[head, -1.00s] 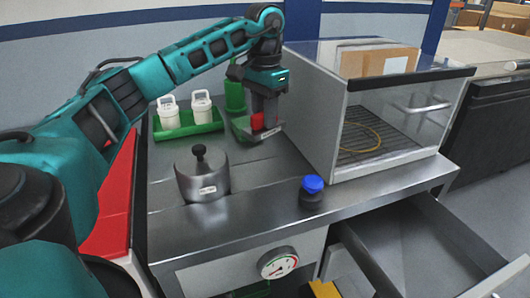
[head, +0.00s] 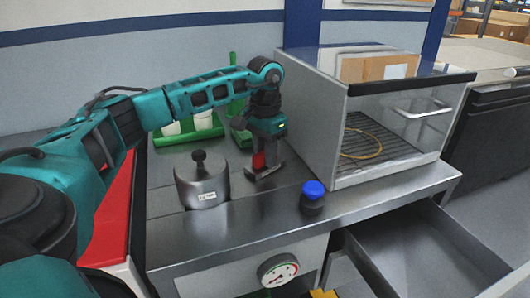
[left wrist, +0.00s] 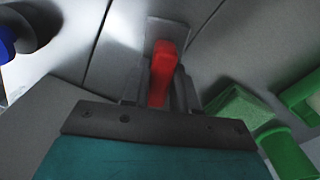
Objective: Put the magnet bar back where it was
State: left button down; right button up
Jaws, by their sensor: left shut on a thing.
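The magnet bar (head: 258,161) has a red grip and a grey lower part. My left gripper (head: 264,168) is shut on it and points down over the metal worktop, just right of the lidded metal pot (head: 202,180). In the left wrist view the red grip (left wrist: 162,70) sits between the fingers, with a grey plate (left wrist: 166,30) beyond it. I cannot tell whether the bar touches the worktop. My right gripper is not in view.
A dark jar with a blue cap (head: 313,195) stands near the front edge. A clear-fronted case (head: 345,118) bounds the right side. A green tray (head: 190,136) with white containers is at the back, partly behind my arm. An open drawer (head: 415,250) juts out front.

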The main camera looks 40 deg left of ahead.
pick_arm(q)
jog(key=c, duration=0.9)
grip_release()
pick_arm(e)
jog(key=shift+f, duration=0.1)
pick_arm(q)
notch_tip(320, 180, up, 12)
jog(key=shift+r+p, duration=0.15)
jog(key=shift+p, duration=0.5)
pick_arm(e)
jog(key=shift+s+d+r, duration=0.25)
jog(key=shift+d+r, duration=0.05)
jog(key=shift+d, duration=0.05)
pick_arm(q)
jog(key=shift+d, duration=0.1)
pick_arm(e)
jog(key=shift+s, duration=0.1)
